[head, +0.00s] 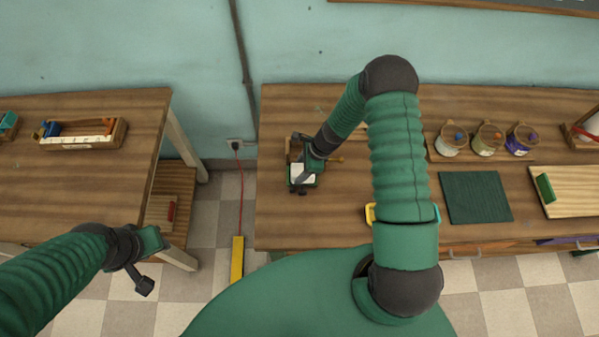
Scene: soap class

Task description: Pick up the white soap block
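The white soap block (303,171) is on the left part of the right-hand wooden table. My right gripper (300,186) is right over it, and its dark fingers and green parts cover some of the block. I cannot tell whether the fingers are closed on the block or whether it is lifted. My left gripper (148,264) is at the lower left, over the floor in front of the left table. Its fingers look spread and empty, far from the block.
A green mat (475,197), several tins (488,139) and a light wooden board (575,191) are on the right table. A wooden tray (80,134) is on the left table. A floor gap with a red cable (241,205) separates the tables.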

